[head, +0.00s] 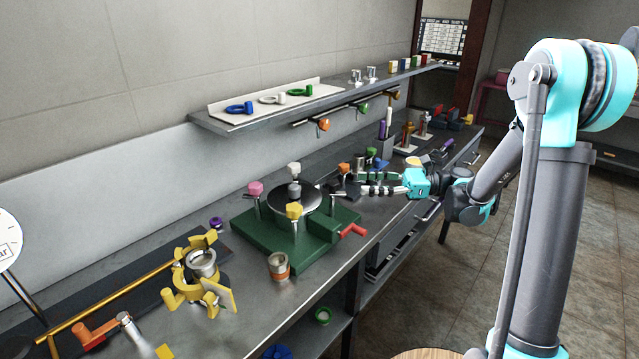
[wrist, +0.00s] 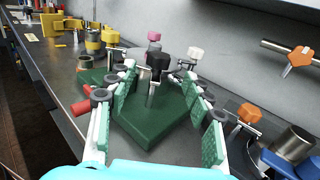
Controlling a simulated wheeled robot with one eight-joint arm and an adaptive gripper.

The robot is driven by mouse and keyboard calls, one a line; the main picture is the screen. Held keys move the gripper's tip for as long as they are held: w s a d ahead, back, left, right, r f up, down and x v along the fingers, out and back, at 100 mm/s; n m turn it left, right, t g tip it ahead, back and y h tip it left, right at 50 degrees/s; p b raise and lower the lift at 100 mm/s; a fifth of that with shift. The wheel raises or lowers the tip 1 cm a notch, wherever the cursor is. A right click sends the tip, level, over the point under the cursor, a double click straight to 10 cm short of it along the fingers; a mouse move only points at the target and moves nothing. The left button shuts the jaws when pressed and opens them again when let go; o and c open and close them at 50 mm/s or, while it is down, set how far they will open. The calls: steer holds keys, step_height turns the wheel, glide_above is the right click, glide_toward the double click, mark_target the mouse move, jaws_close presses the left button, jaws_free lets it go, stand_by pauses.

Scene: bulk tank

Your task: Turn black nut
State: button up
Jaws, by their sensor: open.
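The black nut (wrist: 157,62) sits on top of an upright metal post at the near corner of the green base (wrist: 150,135) in the wrist view. My gripper (wrist: 158,72) is open, with one finger on each side of the nut and post; I see gaps on both sides. In the head view my gripper (head: 360,184) reaches in from the right at the green base (head: 265,248), and the dark nut beside its fingertips is hard to make out. Pink (head: 255,188), white (head: 293,169) and yellow (head: 294,210) nuts stand around a dark round lid (head: 320,202).
A red handle (head: 353,231) sticks out at the base's front. A yellow clamp fixture (head: 190,290) and a small metal cup (head: 278,266) stand to the left. An orange-topped valve (wrist: 249,113) is close to my right finger in the wrist view. A shelf (head: 240,124) runs above.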

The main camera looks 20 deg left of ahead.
mark_target(336, 189)
steer(key=x, duration=1.3)
steer(key=shift+s+a, duration=0.1)
steer(key=shift+a, duration=0.25)
steer(key=shift+c, duration=0.2)
jaws_close()
